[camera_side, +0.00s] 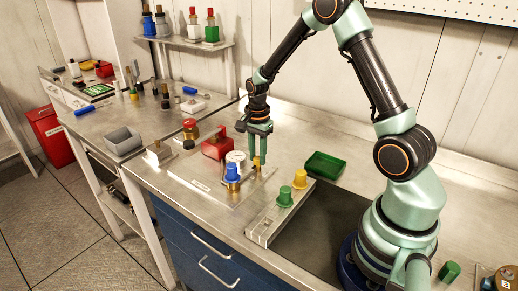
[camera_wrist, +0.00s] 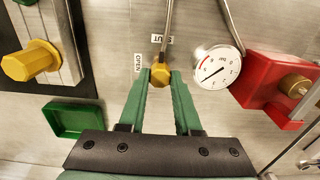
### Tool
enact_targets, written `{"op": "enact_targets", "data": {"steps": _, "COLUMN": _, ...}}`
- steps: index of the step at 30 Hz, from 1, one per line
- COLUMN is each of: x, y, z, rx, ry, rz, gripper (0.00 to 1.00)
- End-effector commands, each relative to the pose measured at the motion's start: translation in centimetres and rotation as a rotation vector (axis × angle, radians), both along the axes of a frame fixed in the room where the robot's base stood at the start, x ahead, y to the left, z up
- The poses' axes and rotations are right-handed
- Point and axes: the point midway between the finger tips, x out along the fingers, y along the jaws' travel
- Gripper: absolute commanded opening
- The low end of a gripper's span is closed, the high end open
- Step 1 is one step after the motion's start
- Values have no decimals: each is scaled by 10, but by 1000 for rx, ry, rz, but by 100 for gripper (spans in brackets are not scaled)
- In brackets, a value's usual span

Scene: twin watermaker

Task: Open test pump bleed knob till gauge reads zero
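The bleed knob (camera_wrist: 160,75) is a yellow hex knob at the end of a thin pipe, with an OPEN label (camera_wrist: 138,66) to its left and a SHUT label (camera_wrist: 162,39) above it. In the side view the yellow knob (camera_side: 257,162) is just under my fingertips. My gripper (camera_wrist: 161,82) is open, pointing down, with one green finger on each side of the knob. Firm contact is not clear. The white gauge (camera_wrist: 217,67) has its needle slanting to the lower left; the exact reading is too small to tell. The red pump block (camera_wrist: 275,88) is right of it.
A green tray (camera_side: 325,164) lies on the bench right of my gripper. A pale block with yellow (camera_side: 300,178) and green (camera_side: 285,196) knobs stands in front. A blue knob (camera_side: 233,172) is close left of the bleed knob.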

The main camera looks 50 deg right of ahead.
Motion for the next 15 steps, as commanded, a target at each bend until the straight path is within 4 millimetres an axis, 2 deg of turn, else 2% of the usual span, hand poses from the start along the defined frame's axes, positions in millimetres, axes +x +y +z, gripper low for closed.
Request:
{"op": "enact_targets", "data": {"steps": 8, "x": 0, "y": 0, "z": 0, "rx": 0, "ry": 1, "rz": 32, "gripper": 0}}
{"op": "enact_targets", "data": {"steps": 15, "x": 0, "y": 0, "z": 1, "rx": 0, "ry": 1, "rz": 161, "gripper": 0}}
